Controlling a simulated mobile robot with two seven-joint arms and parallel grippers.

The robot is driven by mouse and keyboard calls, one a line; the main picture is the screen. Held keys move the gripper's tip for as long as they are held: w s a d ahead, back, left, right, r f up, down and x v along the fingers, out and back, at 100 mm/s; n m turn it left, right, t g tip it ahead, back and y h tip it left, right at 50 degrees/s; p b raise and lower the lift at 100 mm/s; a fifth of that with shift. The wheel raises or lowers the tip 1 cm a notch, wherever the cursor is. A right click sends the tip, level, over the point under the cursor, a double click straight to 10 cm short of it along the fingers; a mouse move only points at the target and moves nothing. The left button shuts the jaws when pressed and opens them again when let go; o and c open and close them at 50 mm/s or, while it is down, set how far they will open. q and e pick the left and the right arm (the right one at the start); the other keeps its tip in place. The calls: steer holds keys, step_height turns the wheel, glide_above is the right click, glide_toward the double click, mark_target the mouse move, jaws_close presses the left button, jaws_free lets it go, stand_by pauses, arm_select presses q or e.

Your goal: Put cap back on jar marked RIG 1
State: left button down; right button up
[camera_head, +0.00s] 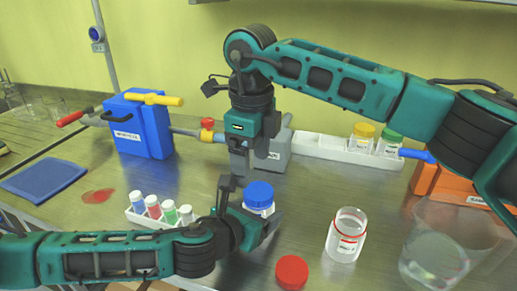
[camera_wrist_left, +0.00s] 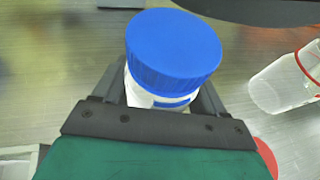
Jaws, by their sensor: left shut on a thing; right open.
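An open clear jar (camera_head: 346,238) with a red-edged label stands upright on the bench, right of centre; its label is too small to read surely. A red cap (camera_head: 291,271) lies on the bench in front and left of it. My left gripper (camera_head: 258,215) is shut on a blue-capped jar (camera_head: 258,195), held upright between its fingers; the jar fills the middle of the left wrist view (camera_wrist_left: 172,55). The open jar also shows at the right of that view (camera_wrist_left: 285,85). My right gripper (camera_head: 253,160) is open, pointing down behind the blue-capped jar, in front of a grey box.
A white rack (camera_head: 325,150) at the back holds yellow- and green-capped jars. A small vial rack (camera_head: 140,218) stands left of my left gripper. A large glass beaker (camera_head: 435,255) is at the right. A blue box (camera_head: 137,128) and red spill (camera_head: 98,196) are at left.

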mark_target(258, 191)
steer(key=n, duration=0.3)
steer(key=shift+d+r+n, duration=0.1)
steer(key=shift+r+n, duration=0.1)
steer(key=shift+n, duration=0.2)
steer(key=n, duration=0.5)
steer(key=shift+d+r, duration=0.15)
steer(key=shift+r, duration=0.15)
steer(key=n, duration=0.5)
steer(key=shift+s+d+r+n, duration=0.15)
steer(key=shift+r+n, duration=0.1)
steer(key=shift+n, duration=0.15)
steer(key=n, duration=0.4)
steer(key=shift+d+r, duration=0.2)
steer(key=shift+r, duration=0.05)
steer(key=shift+f, duration=4.05)
